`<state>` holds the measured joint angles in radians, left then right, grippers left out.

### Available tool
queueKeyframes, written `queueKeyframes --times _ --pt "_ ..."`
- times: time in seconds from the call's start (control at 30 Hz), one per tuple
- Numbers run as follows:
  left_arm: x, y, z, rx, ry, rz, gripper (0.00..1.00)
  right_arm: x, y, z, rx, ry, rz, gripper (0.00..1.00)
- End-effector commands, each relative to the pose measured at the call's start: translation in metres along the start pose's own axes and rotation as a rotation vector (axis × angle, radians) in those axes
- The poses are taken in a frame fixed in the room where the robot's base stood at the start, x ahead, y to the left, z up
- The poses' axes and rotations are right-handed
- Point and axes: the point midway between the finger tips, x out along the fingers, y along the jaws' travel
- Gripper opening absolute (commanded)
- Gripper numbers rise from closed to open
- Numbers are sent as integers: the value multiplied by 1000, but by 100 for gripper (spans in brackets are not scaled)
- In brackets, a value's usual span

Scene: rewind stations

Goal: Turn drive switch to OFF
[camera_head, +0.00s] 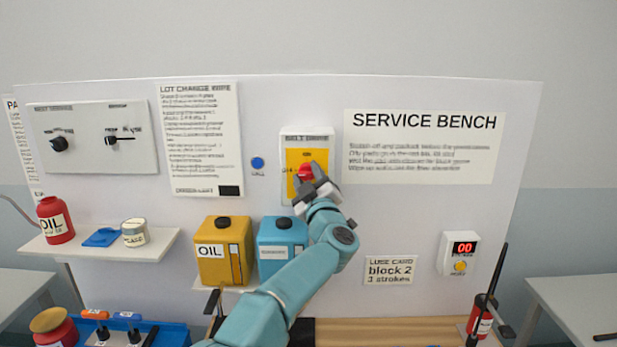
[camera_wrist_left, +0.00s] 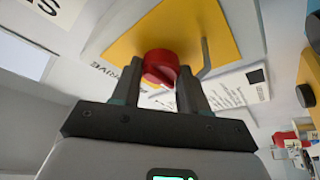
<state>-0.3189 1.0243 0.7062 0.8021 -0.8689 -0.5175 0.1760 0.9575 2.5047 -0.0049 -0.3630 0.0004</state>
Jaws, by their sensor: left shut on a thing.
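The drive switch is a red knob (camera_head: 305,171) on a yellow plate (camera_head: 292,159) in a white box labelled BELT DRIVE, mounted on the white panel. My left gripper (camera_head: 316,183) is at the knob, with its fingers around it. In the left wrist view the red knob (camera_wrist_left: 160,68) sits between the two fingertips (camera_wrist_left: 168,84), in front of the yellow plate (camera_wrist_left: 180,35). The gripper is shut on the knob. The fingers hide part of the plate, and I cannot read the knob's position. My right gripper is not in view.
A yellow oil can (camera_head: 222,265) and a blue can (camera_head: 282,250) stand on a shelf below the switch, close to my left arm. A blue button (camera_head: 257,163) is left of the switch box. A counter with a red display (camera_head: 464,248) is at the right.

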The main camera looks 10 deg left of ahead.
Motion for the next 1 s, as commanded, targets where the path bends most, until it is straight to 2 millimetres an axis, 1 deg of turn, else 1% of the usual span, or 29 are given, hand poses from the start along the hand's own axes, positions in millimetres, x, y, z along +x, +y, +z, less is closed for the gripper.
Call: queueKeyframes --times 0.03,0.23,0.27,0.3,0.33,0.6,0.73,0.87,1.0 --pt "1 1 -3 -4 6 1 13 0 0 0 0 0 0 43" --pt "1 1 -3 -4 6 1 13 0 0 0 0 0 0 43" --pt "1 1 -3 -4 6 1 53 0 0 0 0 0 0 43" --pt "1 1 -3 -3 6 1 66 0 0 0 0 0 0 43" --pt "1 1 -3 -3 5 1 69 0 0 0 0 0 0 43" --pt "0 0 -1 -1 2 1 69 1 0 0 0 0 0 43" --pt "-8 -2 2 -1 1 1 69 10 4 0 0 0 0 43" --pt "-28 -4 4 -1 0 3 69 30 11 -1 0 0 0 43" --pt "-61 -5 4 -2 1 4 69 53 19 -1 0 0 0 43"
